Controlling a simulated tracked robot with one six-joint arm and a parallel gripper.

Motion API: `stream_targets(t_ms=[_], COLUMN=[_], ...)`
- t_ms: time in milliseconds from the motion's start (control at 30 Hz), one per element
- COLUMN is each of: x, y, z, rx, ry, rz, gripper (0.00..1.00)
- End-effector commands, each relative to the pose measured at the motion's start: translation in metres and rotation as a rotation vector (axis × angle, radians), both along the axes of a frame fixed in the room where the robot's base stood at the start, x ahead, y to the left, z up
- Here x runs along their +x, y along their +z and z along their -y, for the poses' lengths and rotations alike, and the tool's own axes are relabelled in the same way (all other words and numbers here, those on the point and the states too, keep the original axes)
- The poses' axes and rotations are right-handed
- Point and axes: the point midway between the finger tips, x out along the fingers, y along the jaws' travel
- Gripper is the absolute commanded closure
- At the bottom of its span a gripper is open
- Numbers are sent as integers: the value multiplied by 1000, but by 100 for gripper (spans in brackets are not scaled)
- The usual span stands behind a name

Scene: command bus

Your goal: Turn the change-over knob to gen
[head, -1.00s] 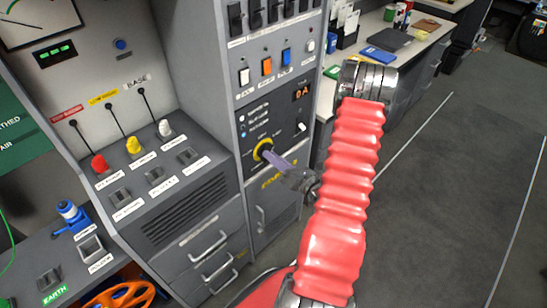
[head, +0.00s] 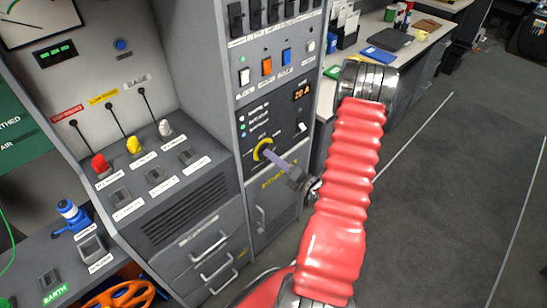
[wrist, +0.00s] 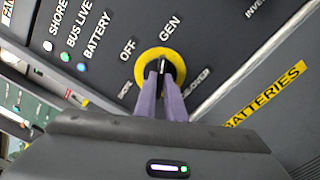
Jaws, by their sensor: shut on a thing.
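The change-over knob (wrist: 161,66) is dark with a pale mark, set in a yellow ring (wrist: 140,68) on the dark panel. In the wrist view its mark points up, roughly toward the word GEN (wrist: 170,27). OFF (wrist: 128,50) is to its left; other labels around the ring are partly hidden or too small to read surely. My gripper (wrist: 161,92) is shut on the knob with its purple fingers. In the head view my gripper (head: 268,151) reaches the yellow ring (head: 257,146) from the lower right, and the fingers hide most of the knob.
Lamps for SHORE, BUS LIVE (wrist: 65,57) and BATTERY stand left of the knob. A display (head: 302,91) reads about 20 A. Coloured switches (head: 266,67) sit above. A sloped console with capped levers (head: 133,145) is to the left. The floor (head: 440,200) to the right is clear.

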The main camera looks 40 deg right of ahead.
Motion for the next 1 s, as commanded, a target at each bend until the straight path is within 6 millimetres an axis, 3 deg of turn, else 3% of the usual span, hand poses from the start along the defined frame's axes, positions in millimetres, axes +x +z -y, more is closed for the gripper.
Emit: stream_targets(t_ms=[133,167,433,767,1000], x=[-1,-1,-1,-3,-22], y=[-3,-3,-1,-1,-1], z=[2,2,1,1,2], rx=[3,3,1,0,1], ry=[-7,-7,-4,-3,-6], rz=[-7,-7,-3,-2,-2], gripper=[100,90,72,72,72])
